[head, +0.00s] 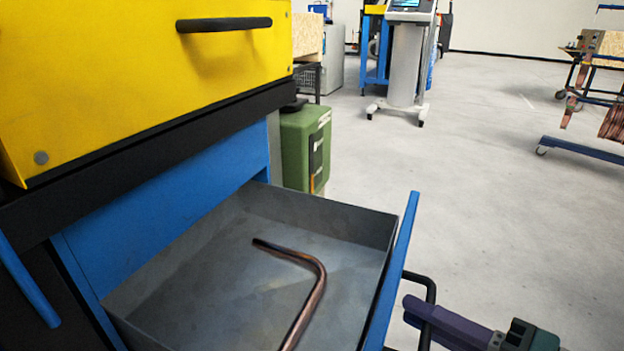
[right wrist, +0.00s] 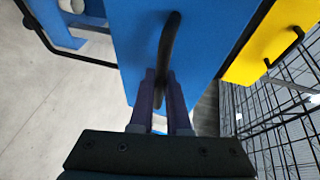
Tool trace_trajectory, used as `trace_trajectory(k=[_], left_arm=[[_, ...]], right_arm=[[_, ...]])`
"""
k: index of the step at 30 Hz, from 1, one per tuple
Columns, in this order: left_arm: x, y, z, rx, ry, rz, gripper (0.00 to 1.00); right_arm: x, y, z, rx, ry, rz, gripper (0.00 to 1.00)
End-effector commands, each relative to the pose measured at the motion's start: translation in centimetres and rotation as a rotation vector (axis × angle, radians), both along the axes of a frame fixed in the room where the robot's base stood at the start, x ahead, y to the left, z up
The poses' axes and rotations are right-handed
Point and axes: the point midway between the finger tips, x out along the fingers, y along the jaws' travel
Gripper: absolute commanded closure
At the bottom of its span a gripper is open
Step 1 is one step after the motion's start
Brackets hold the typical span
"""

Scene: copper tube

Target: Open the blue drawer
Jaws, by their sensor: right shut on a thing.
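The blue drawer (head: 392,270) is pulled out of the blue cabinet, showing its grey inside. A bent copper tube (head: 318,285) lies on the drawer's floor. The drawer's black handle (head: 430,292) is on the outside of its blue front. My right gripper (head: 412,308) is at this handle, and its purple fingers are shut on it. In the right wrist view the fingers (right wrist: 160,95) close around the black handle (right wrist: 168,50), in front of the blue drawer front (right wrist: 205,50). My left gripper is not in view.
A yellow panel with a black handle (head: 224,24) is above the drawer. A green box (head: 305,148) stands behind it. A grey wheeled stand (head: 404,70) is at the back. A wire mesh (right wrist: 285,110) is at the right in the wrist view.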

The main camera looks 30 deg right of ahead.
Motion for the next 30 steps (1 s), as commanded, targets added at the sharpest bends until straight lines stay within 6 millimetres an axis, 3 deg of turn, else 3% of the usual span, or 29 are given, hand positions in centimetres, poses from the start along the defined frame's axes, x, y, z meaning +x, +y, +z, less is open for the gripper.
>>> trace_trajectory(k=[8, 9, 17, 25, 30], left_arm=[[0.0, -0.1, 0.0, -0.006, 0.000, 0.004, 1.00], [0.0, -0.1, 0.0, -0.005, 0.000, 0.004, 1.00], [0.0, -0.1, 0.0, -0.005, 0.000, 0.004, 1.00], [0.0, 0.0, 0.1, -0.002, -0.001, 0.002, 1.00], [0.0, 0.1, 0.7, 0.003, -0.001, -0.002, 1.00]], right_arm=[[0.0, 0.0, 0.1, 0.001, -0.003, 0.000, 1.00], [0.0, 0.0, 0.1, 0.001, -0.002, 0.000, 0.84], [0.0, 0.0, 0.0, 0.000, -0.001, 0.000, 0.55], [-0.2, -0.1, 0.0, 0.000, 0.000, 0.000, 0.55], [-2.3, -0.6, 0.6, -0.001, 0.004, 0.001, 0.55]])
